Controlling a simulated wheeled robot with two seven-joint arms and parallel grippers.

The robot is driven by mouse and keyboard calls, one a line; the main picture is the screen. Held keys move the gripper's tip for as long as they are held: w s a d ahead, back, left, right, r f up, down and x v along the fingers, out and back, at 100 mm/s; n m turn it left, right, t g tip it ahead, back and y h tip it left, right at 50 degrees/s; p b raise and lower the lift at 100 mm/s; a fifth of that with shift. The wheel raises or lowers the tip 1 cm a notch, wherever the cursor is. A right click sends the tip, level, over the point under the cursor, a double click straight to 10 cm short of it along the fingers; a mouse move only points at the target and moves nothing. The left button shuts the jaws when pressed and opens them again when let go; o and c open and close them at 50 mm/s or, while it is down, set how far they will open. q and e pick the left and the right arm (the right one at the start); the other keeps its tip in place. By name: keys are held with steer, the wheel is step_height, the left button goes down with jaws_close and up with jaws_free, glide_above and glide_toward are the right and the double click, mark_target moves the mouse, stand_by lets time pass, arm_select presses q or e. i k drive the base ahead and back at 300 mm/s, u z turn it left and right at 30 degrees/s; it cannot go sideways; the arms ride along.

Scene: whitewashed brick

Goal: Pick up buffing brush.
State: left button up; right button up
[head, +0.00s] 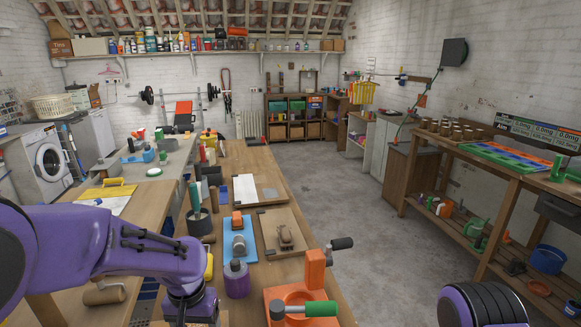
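A small brown rounded object (287,236) lies on a wooden board on the long workbench (262,160). It may be the buffing brush, but it is too small to tell for sure. My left arm, purple, comes in from the left, and its wrist points down at the bottom edge, left of the purple bottle (237,281). My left gripper's fingers are cut off below the frame. Only a dark and purple part of my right arm shows at the bottom right; its gripper is out of view.
An orange device (315,272) with green and black handles stands at the bench's near right. A blue mat (233,228) holds orange and grey pieces. A dark cup (198,220) with a green-handled tool stands left of it. The floor (350,200) to the right is open.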

mark_target(285, 238)
steer(key=u, duration=0.5)
steer(key=k, duration=0.65)
steer(key=u, duration=0.5)
